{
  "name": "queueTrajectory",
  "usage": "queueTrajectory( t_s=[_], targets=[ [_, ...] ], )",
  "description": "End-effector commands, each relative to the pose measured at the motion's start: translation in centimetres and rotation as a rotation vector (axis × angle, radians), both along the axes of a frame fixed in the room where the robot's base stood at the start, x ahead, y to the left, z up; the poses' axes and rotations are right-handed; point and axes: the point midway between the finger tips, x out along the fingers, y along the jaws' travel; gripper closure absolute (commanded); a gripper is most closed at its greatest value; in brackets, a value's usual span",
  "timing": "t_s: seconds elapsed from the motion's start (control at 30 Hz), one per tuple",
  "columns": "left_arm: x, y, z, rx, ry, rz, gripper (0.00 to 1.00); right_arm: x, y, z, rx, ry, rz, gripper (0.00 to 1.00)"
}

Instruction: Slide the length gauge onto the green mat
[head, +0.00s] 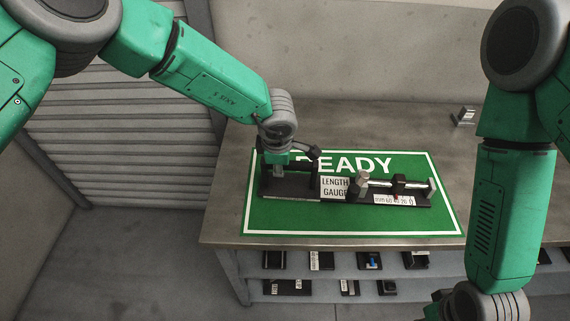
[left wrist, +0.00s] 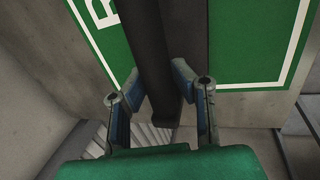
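The length gauge (head: 389,201) is a long dark fixture with a white label, a silver rod and a scale. In the head view it lies on the green mat (head: 290,215), which reads READY, covering part of the lettering. My left gripper (head: 290,162) is at the gauge's left end, at its dark raised handle. In the left wrist view my left gripper (left wrist: 157,72) has a blue-padded finger on each side of the dark handle bar (left wrist: 150,55), apparently against it. My right gripper is at the bottom edge of the head view, mostly cut off; its fingers cannot be made out.
The grey table (head: 225,205) has bare room behind the mat. A small grey block (head: 464,116) stands at the back right. A shelf below the table's front edge (head: 330,274) holds several small dark items. A slatted shutter (head: 115,140) is at the left.

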Motion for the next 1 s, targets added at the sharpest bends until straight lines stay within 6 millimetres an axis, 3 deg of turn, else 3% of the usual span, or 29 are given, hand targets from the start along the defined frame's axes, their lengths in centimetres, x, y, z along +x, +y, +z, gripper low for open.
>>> queueTrajectory(
  t_s=[0.43,0.8,1.0],
  targets=[
    [-0.1,0.0,0.7,-0.001,-0.001,0.0,0.61,-0.3,0.0,0.1,-0.001,-0.003,0.0,1.0],
    [-1.9,0.1,7.6,-0.001,-0.002,0.0,0.61,-0.3,0.0,0.1,-0.001,-0.003,0.0,1.0],
    [-2.7,0.0,10.4,-0.001,0.002,0.0,0.61,-0.2,0.0,0.1,0.0,-0.003,0.0,1.0]
  ],
)
